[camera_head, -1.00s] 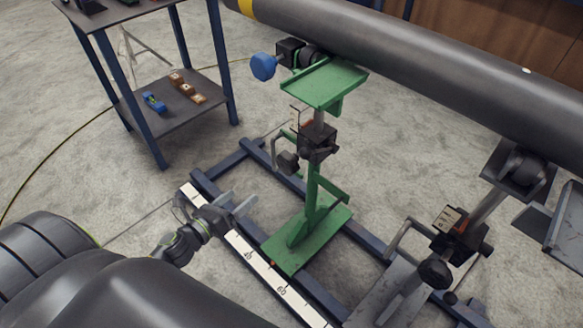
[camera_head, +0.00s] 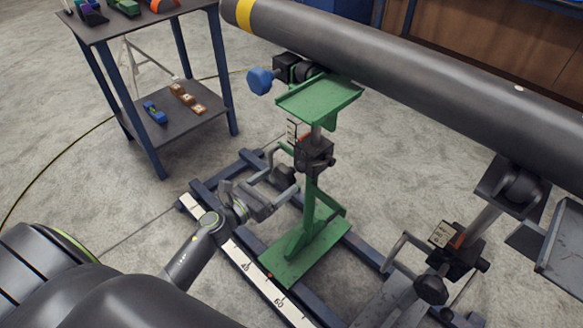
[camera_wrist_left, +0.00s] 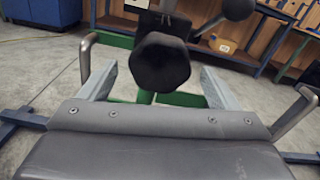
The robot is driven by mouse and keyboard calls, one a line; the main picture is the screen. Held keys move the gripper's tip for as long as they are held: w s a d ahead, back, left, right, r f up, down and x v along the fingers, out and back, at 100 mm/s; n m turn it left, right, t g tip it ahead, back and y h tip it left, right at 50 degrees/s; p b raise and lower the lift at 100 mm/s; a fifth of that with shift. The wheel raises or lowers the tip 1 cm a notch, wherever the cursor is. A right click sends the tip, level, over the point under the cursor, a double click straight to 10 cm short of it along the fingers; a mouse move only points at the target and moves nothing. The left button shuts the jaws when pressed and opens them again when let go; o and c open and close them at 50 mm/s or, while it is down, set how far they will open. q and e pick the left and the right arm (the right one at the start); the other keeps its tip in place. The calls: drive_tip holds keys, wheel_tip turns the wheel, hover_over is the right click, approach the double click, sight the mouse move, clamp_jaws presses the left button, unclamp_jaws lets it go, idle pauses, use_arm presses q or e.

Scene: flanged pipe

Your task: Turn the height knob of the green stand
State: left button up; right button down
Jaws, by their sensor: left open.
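The green stand (camera_head: 308,245) stands upright on a blue floor frame, with a green top plate (camera_head: 320,95) under the pipe. Its dark height knob (camera_head: 287,174) is on the post's left side, below the black clamp block (camera_head: 315,155). In the left wrist view the black, many-sided knob (camera_wrist_left: 160,62) faces the camera between the two finger ends. My left gripper (camera_head: 274,184) is open, with a finger on each side of the knob. I see a gap at each side in the wrist view; contact cannot be told. My right gripper is not in view.
The long dark pipe (camera_head: 420,65) crosses above. A blue knob (camera_head: 260,81) sticks out near the stand's top. A grey stand (camera_head: 458,243) is at right. A white scale (camera_head: 250,267) runs along the frame. A shelf table (camera_head: 178,112) stands behind left.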

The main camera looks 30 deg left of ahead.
sight(292, 172)
use_arm(q)
drive_tip(key=x, duration=0.6)
drive_tip(key=shift+w+d, duration=0.1)
drive_tip(key=shift+w, duration=0.05)
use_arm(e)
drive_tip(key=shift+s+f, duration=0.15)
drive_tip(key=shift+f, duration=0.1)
use_arm(q)
drive_tip(key=c, duration=1)
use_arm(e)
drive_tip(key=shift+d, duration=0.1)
